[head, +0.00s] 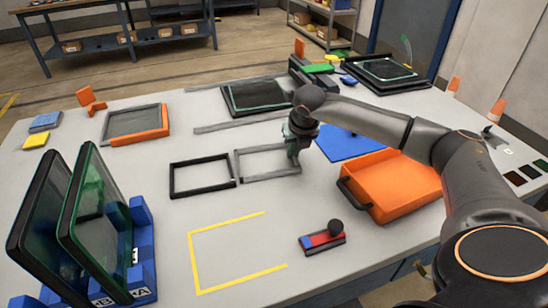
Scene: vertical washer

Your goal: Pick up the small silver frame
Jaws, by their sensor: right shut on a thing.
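The small silver frame (270,176) is a thin grey rectangle in the middle of the white table. It lies flat or nearly flat, just right of a similar black frame (203,192). My right gripper (293,153) comes down over the silver frame's right side and is shut on it. The fingers partly hide that side. I cannot tell whether the frame is clear of the table. My left gripper is not in view.
An orange tray (396,187) and a blue mat (345,143) lie right of the frame. Dark panels stand in a blue rack (143,245) at the front left. A red-and-blue block with a black knob (322,240) is in front. A yellow outline (192,262) surrounds bare table.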

